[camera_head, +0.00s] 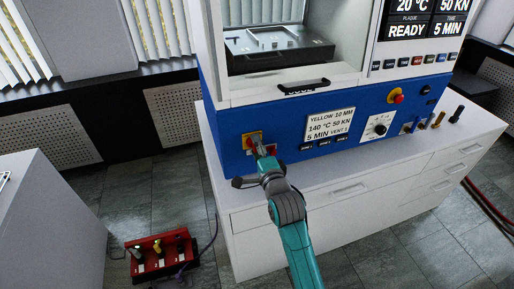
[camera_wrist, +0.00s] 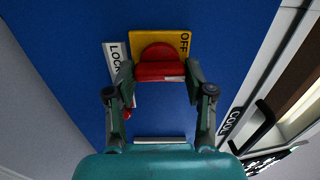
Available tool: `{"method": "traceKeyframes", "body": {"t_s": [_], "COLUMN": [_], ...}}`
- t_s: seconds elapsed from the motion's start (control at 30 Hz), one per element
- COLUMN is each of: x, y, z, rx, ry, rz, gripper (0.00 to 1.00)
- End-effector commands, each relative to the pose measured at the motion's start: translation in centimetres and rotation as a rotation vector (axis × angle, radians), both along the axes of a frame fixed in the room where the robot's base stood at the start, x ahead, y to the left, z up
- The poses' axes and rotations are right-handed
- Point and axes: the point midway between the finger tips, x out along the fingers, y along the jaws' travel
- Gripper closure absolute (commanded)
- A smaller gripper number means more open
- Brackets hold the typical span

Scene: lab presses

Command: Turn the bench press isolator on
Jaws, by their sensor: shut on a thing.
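The bench press isolator is a red rotary handle (camera_wrist: 160,70) on a yellow plate (camera_wrist: 145,38), set in the press's blue front panel. The plate's visible word reads OFF, sideways at its right edge in the wrist view. My gripper (camera_wrist: 160,80) has one finger at each end of the red handle and is shut on it. In the head view the yellow plate (camera_head: 247,136) is at the panel's left end, with my gripper (camera_head: 259,149) in front, hiding most of the handle. Any ON mark is not readable.
A white LOCK label (camera_wrist: 115,58) and a small red part (camera_wrist: 127,114) are beside the plate. The press (camera_head: 400,112) stands on a white cabinet (camera_head: 350,190). A red rack (camera_head: 160,258) is on the floor at left. A grey-white counter (camera_head: 50,215) is at far left.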

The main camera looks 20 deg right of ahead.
Motion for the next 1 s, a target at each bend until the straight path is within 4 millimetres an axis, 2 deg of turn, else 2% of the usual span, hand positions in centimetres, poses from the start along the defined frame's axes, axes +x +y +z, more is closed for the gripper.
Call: {"method": "traceKeyframes", "body": {"t_s": [0.67,0.7,0.77,1.0], "x": [-0.02,-0.02,-0.02,-0.01], "y": [-0.08,-0.08,-0.07,-0.03], "z": [-0.15,-0.15,-0.14,-0.08], "rx": [0.056,0.056,0.056,0.055], "ry": [0.003,0.003,0.002,0.001], "rz": [-0.001,-0.001,-0.001,-0.001], "gripper": [0.82,0.37,0.22,0.22]}}
